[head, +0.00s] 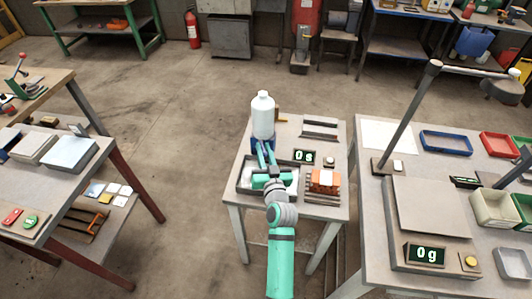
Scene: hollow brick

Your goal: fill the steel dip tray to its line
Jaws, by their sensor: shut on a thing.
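A white bottle (263,117) with a narrow cap end stands upright at the far side of the small middle table. My gripper (265,146) reaches over the table and is shut on the bottle's lower part. A blue thing (255,145) shows around the bottle's foot, partly hidden by the fingers. A dark-rimmed tray (241,188) with a pale grey inside, likely the steel dip tray, lies at the near left of the table. My arm covers its middle, so any line or liquid in it cannot be made out.
An orange hollow brick (325,180) sits right of the tray on a rack. A small display (304,156) reading 0 s stands behind it. The right bench holds a scale (428,215) reading 0 g and several bins. A left bench (45,175) stands apart.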

